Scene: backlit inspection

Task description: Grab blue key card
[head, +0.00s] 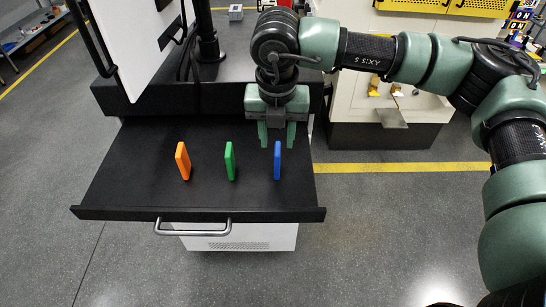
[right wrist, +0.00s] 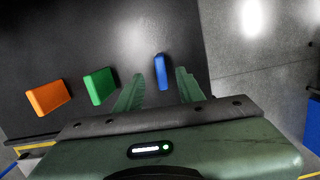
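The blue key card (head: 277,160) stands upright on the black drawer tray (head: 130,185), at the right of a row of three. My right gripper (head: 277,136) is open, pointing down just behind and above the blue card in the head view. In the right wrist view the blue card (right wrist: 161,72) shows between the lines of the two open green fingers (right wrist: 160,92), with a gap on each side. Nothing is held. My left gripper is not in view.
A green card (head: 230,161) and an orange card (head: 183,161) stand to the left of the blue one, with clear tray between them. The tray has a raised front edge and a metal handle (head: 193,232). A white panel (head: 135,40) rises at the back left.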

